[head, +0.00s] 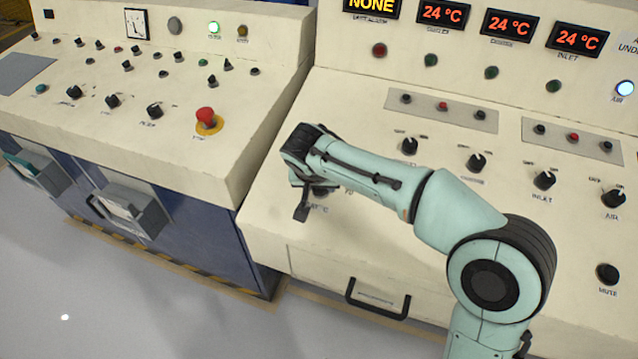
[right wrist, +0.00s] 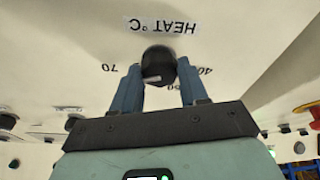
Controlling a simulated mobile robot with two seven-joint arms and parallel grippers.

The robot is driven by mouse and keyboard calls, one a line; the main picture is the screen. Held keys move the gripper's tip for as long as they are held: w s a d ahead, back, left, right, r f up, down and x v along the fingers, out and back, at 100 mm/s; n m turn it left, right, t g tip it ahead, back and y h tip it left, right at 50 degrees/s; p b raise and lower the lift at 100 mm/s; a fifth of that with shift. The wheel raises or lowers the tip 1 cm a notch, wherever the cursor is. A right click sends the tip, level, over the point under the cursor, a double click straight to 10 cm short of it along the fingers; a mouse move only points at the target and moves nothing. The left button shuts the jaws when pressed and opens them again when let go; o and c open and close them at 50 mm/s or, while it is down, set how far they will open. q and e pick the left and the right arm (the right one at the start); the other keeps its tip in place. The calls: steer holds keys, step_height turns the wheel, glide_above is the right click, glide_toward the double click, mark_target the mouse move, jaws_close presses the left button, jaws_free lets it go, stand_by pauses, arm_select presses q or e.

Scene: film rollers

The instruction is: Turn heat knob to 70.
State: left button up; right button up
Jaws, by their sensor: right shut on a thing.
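The heat knob (right wrist: 158,60) is black and round. In the right wrist view it sits under an upside-down HEAT °C label (right wrist: 161,26) on the cream panel. A 70 mark (right wrist: 108,68) is left of the knob, and a 40 mark (right wrist: 205,71) is right of it. A pale mark shows on the knob's lower side; its exact reading is unclear. My right gripper (right wrist: 159,74) is shut on the knob, one blue finger on each side. In the head view my right gripper (head: 308,190) is at the panel's left part and mostly hides the knob. My left gripper is not in view.
Other black knobs (head: 476,162) stand in a row to the right on the same panel. A drawer handle (head: 378,300) juts out below. A second console with a red stop button (head: 206,116) is at the left, across a gap.

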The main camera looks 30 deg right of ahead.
stand_by(0.5)
steer(key=o, duration=1.1)
steer(key=shift+c, duration=0.2)
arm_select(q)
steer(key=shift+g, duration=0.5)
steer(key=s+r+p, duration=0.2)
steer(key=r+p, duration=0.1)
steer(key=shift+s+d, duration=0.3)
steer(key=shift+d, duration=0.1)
arm_select(e)
steer(key=v, duration=1.3)
steer(key=shift+r, duration=0.2)
steer(key=shift+a, duration=0.1)
